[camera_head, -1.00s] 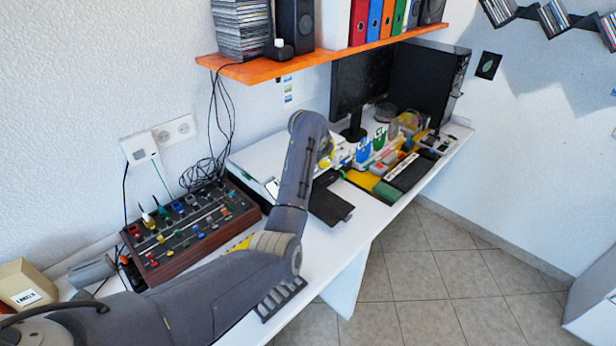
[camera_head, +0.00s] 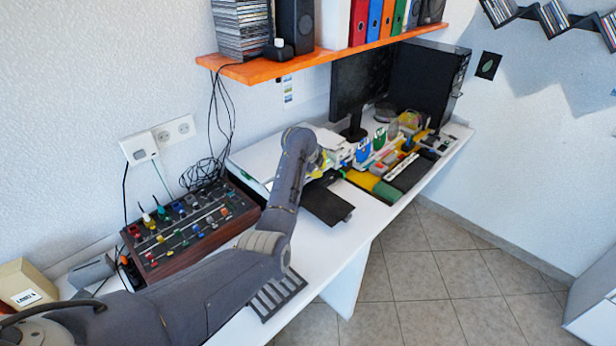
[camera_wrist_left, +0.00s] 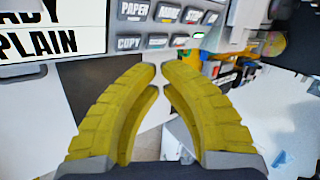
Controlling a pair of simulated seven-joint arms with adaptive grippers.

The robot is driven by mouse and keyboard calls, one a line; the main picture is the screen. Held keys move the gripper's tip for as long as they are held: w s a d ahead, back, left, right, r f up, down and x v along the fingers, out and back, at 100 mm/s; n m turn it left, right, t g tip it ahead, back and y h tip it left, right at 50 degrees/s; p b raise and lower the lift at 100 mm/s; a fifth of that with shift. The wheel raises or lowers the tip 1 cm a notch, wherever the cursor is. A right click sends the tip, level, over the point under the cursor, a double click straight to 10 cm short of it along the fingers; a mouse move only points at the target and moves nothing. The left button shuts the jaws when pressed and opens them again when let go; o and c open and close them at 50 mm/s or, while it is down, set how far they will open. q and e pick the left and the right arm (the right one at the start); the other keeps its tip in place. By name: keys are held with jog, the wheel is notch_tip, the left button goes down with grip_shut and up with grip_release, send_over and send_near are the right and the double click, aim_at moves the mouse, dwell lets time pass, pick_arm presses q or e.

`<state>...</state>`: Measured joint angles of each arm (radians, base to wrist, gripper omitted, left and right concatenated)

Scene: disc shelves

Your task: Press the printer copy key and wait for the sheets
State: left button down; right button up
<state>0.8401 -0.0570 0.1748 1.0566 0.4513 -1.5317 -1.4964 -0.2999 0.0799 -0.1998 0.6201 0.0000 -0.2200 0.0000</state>
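The printer (camera_head: 250,160) is a white machine on the desk, partly hidden behind my left arm. Its dark tray (camera_head: 328,204) sticks out in front, with no sheets visible on it. In the left wrist view, the panel shows a display (camera_wrist_left: 45,35) with large letters including "PLAIN", and two rows of grey keys. The copy key (camera_wrist_left: 129,43), labelled COPY, is in the lower row at the left. My left gripper (camera_wrist_left: 160,67) has yellow fingers whose tips nearly meet, with nothing between them, just below the key row in the picture. Contact cannot be told. My right gripper is not in view.
A wooden box of knobs and sliders (camera_head: 190,228) stands left of the printer. Blue, yellow and dark items crowd the desk at right, before the monitor (camera_head: 358,85). An orange shelf (camera_head: 300,65) hangs above. Open floor (camera_head: 430,280) lies beyond the desk's front edge.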

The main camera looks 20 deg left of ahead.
pick_arm(q)
jog(key=shift+w+a+f, duration=0.2)
jog(key=shift+a+f, duration=0.2)
jog(key=shift+f, duration=0.35)
jog(key=shift+w+a+f, duration=0.15)
jog(key=shift+a+f, duration=0.2)
jog(key=shift+f, duration=0.4)
dwell(2.0)
jog(key=shift+r, duration=0.1)
dwell(0.3)
jog(key=shift+d+r, duration=0.4)
jog(key=shift+r, duration=0.25)
